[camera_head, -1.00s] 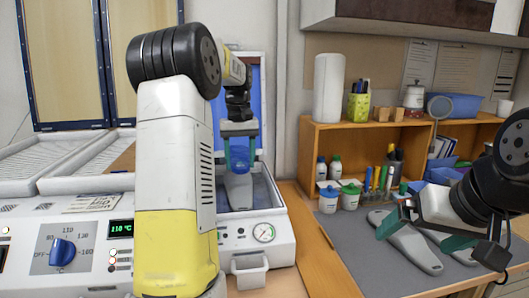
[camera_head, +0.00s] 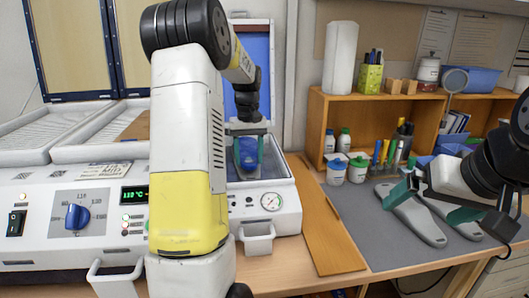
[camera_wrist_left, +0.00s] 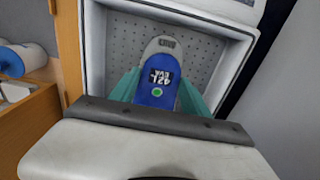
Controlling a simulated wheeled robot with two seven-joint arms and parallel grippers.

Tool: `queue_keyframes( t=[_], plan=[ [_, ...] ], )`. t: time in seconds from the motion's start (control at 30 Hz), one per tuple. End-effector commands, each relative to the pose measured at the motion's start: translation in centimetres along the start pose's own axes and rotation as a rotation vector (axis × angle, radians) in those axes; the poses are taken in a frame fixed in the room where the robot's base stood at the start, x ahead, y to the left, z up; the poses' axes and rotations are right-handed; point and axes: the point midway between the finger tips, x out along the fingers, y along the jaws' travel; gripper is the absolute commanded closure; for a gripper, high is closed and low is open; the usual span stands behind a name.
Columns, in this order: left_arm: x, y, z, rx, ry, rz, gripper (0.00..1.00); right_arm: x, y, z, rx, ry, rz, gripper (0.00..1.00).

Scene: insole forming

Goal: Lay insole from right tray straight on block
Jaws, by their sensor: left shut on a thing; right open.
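My left gripper (camera_head: 247,133) is shut on a blue insole (camera_head: 248,153), inside the open press box (camera_head: 282,186). In the left wrist view the insole (camera_wrist_left: 157,90) lies between the teal fingers, labelled 42L EVA with a green dot. A grey block (camera_wrist_left: 165,45) with rounded end shows beyond and under it, roughly in line. Whether the insole touches the block I cannot tell. The right tray (camera_head: 75,154) is partly hidden by my left arm. My right gripper (camera_head: 430,203) is open and empty above the grey mat.
Grey foot-shaped blocks (camera_head: 412,214) lie on the mat (camera_head: 372,238) at right. A wooden shelf (camera_head: 318,110) with bottles and pens stands behind. The press's blue lid (camera_head: 262,50) stands open. A control panel (camera_head: 80,215) is at front left.

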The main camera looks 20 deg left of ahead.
Motion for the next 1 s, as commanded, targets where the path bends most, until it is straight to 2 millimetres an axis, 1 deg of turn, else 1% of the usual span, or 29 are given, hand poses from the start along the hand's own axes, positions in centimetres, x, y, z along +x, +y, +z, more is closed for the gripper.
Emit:
queue_keyframes(
  t=[0.4, 1.0],
  plan=[
    [0.09, -0.01, 0.01, 0.0, -0.001, 0.0, 0.86, 0.0, 0.0, 0.0, 0.0, 0.0, 0.0, 0.0],
    [1.0, 0.0, 0.04, 0.0, -0.002, -0.001, 0.86, 0.0, 0.0, 0.0, 0.0, 0.0, 0.0, 0.0]
  ],
)
